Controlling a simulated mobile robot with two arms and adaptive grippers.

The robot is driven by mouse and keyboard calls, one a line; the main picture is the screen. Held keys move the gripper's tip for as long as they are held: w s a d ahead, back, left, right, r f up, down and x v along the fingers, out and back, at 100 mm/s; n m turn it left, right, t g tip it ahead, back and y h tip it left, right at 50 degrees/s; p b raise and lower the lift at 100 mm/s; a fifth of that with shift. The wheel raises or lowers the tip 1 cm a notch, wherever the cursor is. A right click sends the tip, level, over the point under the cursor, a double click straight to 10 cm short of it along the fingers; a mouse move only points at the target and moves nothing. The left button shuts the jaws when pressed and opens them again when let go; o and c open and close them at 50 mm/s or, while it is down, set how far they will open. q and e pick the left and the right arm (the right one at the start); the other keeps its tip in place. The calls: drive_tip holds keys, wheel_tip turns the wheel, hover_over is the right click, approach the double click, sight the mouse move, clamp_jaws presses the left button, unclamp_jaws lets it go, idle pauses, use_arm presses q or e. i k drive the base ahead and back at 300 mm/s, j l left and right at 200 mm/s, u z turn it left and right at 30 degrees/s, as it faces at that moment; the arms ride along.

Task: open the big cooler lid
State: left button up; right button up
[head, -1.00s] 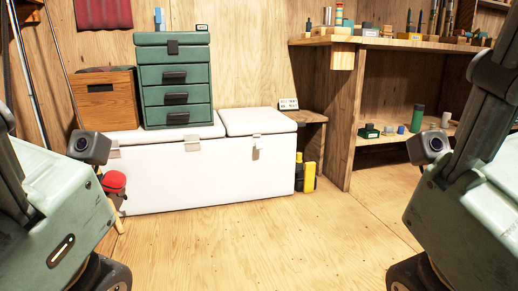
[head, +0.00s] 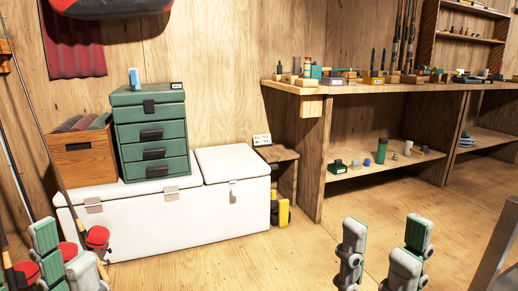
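The white cooler (head: 165,228) stands against the back wall. Its big lid (head: 118,195) is on the left and is shut, with a latch (head: 93,205) at its front edge. A green drawer cabinet (head: 152,135) and a wooden crate (head: 76,155) stand on this lid. The smaller lid (head: 233,164) on the right is also shut. My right gripper (head: 385,240) is open and empty, low at front, right of the cooler. My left gripper (head: 62,245) is at the lower left, in front of the cooler's left end, apart from it; it looks open, with part cut off.
A small blue-and-white item (head: 134,78) stands on the cabinet. Red-topped rods (head: 97,237) lean at the left. A yellow-black item (head: 281,210) and small shelf (head: 277,154) adjoin the cooler's right. A workbench (head: 390,90) runs along the right. The middle floor is clear.

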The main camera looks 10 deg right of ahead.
sight(231, 163)
drive_tip(key=i+j+u, duration=0.2)
drive_tip(key=i, duration=1.15)
drive_tip(key=i+l+u, duration=0.2)
drive_tip(key=i+l, duration=0.2)
drive_tip(key=l, duration=0.25)
drive_tip(key=i+l, duration=0.2)
drive_tip(key=l, duration=0.15)
drive_tip(key=i+l+u, duration=0.15)
drive_tip(key=l, duration=0.2)
drive_tip(key=i+l+u, duration=0.1)
drive_tip(key=i+l, duration=0.15)
drive_tip(key=l, duration=0.15)
